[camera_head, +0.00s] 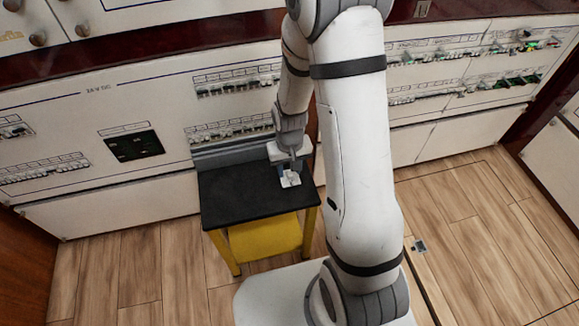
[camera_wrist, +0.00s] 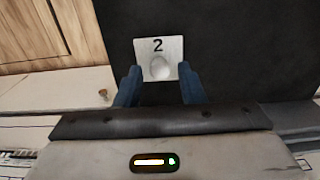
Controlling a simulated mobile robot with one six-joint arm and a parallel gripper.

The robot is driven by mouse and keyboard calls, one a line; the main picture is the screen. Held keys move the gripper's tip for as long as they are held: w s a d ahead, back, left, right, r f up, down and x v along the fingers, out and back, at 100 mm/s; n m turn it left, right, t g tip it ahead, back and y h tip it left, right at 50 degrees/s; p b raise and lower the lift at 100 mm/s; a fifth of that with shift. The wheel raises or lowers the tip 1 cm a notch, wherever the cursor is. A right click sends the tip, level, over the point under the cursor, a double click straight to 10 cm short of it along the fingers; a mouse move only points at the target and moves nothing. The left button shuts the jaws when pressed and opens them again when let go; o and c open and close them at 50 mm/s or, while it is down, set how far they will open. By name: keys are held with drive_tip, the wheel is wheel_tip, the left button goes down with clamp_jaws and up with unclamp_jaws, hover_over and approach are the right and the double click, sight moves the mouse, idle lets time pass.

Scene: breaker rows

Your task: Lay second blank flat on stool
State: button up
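The second blank is a small pale plate marked "2" with a round knob in its middle (camera_wrist: 160,48). It also shows in the head view (camera_head: 291,180), near the right edge of the stool's black top (camera_head: 240,197). It appears to lie flat on that top. My gripper (camera_wrist: 160,72) is directly over the blank's near part, its two blue fingers apart on either side of the knob. I see gaps between the fingers and the knob. In the head view the gripper hides part of the blank's far side.
The stool has yellow legs and a yellow lower shelf (camera_head: 265,238). It stands close to the white panel wall with breaker rows (camera_head: 235,80). The left part of its top is bare. A small dark item (camera_head: 419,246) lies at the right, by the floor.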

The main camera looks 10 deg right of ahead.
drive_tip(key=shift+o, duration=0.7)
drive_tip(key=shift+r, duration=0.1)
wheel_tip(320, 180, up, 8)
drive_tip(key=shift+f+p, duration=0.2)
drive_tip(key=shift+p, duration=0.9)
drive_tip(key=shift+r, duration=0.1)
drive_tip(key=s+r+t+p, duration=0.1)
drive_tip(key=s+r+p, duration=0.3)
drive_tip(key=r, duration=0.8)
drive_tip(key=s+d+r+p, duration=0.1)
drive_tip(key=s+r+p, duration=0.4)
drive_tip(key=r, duration=0.7)
drive_tip(key=s+r+t+p, duration=0.1)
drive_tip(key=s+r+p, duration=0.4)
drive_tip(key=r+p, duration=0.3)
wheel_tip(320, 180, up, 4)
drive_tip(key=shift+d+r+t, duration=0.15)
drive_tip(key=shift+d+t, duration=0.15)
drive_tip(key=shift+d, duration=0.05)
